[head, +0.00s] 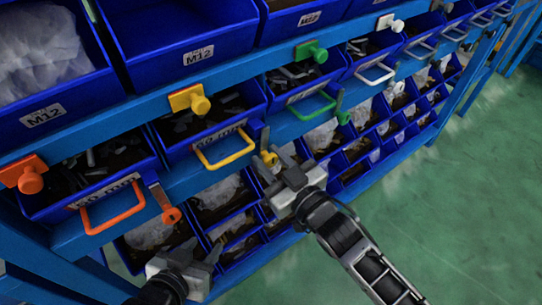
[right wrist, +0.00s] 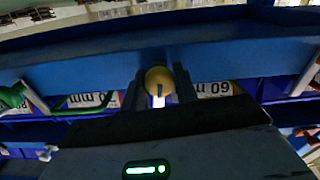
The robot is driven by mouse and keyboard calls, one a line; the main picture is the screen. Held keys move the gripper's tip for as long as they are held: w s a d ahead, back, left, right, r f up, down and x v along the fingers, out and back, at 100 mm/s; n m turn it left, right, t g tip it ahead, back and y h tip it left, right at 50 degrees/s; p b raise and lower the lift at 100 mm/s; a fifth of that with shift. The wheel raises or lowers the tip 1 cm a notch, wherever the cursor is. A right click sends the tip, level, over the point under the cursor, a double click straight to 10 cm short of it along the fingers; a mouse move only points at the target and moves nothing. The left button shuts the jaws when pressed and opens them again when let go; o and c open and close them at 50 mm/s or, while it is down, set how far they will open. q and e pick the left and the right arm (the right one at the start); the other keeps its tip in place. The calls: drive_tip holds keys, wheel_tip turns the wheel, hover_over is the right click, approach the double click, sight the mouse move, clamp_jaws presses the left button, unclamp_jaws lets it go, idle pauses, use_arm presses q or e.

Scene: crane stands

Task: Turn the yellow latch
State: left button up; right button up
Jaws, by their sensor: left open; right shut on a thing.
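The yellow latch (head: 268,157) sits on the blue rail just right of the yellow drawer handle (head: 225,150). Its grey bar rises above the yellow knob, roughly upright. My right gripper (head: 277,171) is shut on the yellow latch from the front and hides part of it. In the right wrist view, the latch's round yellow knob (right wrist: 158,78) shows between the two dark fingers (right wrist: 160,92). My left gripper (head: 196,258) is open and empty, low in front of the lower bins, apart from the latches.
An orange latch (head: 168,208) hangs tilted beside an orange handle (head: 110,207). A green latch (head: 342,116) is near a green handle (head: 312,106). A yellow knob (head: 198,103) sticks out from the upper rail. Open green floor (head: 460,210) lies to the right.

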drive_tip(key=o, duration=1)
drive_tip(key=v, duration=1.6)
drive_tip(key=shift+b, duration=0.4)
